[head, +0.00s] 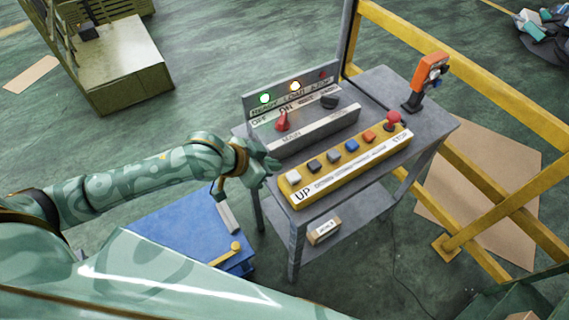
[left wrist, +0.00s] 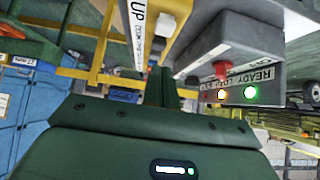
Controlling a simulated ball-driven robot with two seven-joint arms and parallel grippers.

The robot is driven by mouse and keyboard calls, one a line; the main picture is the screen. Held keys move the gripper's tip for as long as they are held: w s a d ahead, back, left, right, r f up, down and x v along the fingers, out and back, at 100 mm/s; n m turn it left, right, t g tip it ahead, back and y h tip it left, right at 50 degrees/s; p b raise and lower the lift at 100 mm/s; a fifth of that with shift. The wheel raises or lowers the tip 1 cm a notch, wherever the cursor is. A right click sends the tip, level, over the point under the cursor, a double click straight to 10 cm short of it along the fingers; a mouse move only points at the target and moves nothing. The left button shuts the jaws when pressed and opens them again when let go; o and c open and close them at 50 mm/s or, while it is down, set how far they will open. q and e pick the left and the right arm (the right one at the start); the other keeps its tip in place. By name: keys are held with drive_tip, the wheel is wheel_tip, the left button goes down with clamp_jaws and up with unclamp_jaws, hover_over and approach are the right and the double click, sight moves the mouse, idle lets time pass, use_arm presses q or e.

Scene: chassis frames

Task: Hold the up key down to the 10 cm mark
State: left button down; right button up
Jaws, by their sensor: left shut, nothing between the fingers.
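A yellow key bar (head: 350,163) lies along the front of a grey stand. Its leftmost key is a pale one, the up key (head: 293,177), above a white label reading UP. My left gripper (head: 274,164) is shut and empty, just left of and close to that key; I cannot tell whether it touches. In the left wrist view the shut fingers (left wrist: 161,88) point toward the key bar, where the UP label (left wrist: 139,16) shows. A blue platform (head: 175,229) with a grey upright piece stands below left. I cannot make out a 10 cm mark. My right gripper is out of view.
Behind the bar is a grey panel (head: 318,132) with a red switch and a black one; its green and amber lamps are lit. A red mushroom button (head: 393,119) ends the bar. An orange device (head: 428,76) stands behind. Yellow railing (head: 470,90) bounds the right.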

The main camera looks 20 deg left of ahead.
use_arm(q)
drive_tip(key=shift+v, duration=1.65)
drive_tip(key=shift+w+d+r, duration=0.1)
drive_tip(key=shift+r, duration=0.05)
